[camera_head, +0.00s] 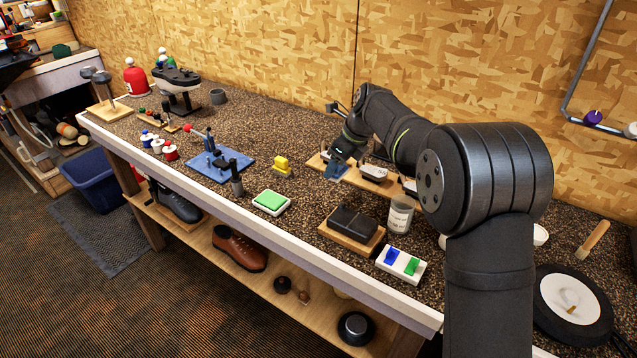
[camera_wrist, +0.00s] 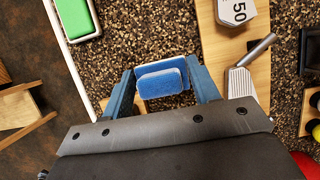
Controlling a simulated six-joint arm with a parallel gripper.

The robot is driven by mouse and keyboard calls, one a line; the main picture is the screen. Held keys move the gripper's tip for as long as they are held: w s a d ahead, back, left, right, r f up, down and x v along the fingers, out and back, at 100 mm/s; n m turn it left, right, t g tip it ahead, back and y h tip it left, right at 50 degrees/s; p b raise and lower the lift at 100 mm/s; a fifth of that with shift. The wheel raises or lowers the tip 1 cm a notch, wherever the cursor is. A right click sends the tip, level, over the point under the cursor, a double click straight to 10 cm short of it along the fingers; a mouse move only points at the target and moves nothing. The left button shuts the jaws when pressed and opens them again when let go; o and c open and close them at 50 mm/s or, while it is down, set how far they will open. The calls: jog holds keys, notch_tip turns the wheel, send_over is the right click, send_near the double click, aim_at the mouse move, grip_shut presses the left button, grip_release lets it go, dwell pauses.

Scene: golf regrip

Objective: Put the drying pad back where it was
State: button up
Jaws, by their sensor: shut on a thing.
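My gripper (camera_wrist: 161,75) is shut on a small blue pad with a pale edge (camera_wrist: 160,84), which sits between its blue fingers in the wrist view. I take this to be the drying pad. In the head view my gripper (camera_head: 338,169) points down over the bench by the left part of a light wooden board (camera_head: 315,161). The pad cannot be told apart from the blue fingers there. Speckled bench top shows around the pad in the wrist view. I cannot tell whether the pad touches anything below.
Club heads (camera_head: 373,172) lie on the board, one marked 50 (camera_wrist: 238,10).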

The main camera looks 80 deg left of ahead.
jog(key=s+a+f, duration=0.1)
jog(key=s, duration=0.1)
jog(key=s+a+f, duration=0.1)
jog(key=s, duration=0.1)
jog(key=shift+a+f, duration=0.15)
jog(key=shift+f, duration=0.25)
jog(key=shift+s+a+f, duration=0.15)
jog(key=shift+s+f, duration=0.1)
jog(key=shift+f, duration=1.9)
jog(key=shift+f, duration=0.2)
jog(key=o, duration=1)
jog(key=shift+r, duration=0.1)
jog(key=v, duration=1.2)
jog(key=shift+r, duration=0.1)
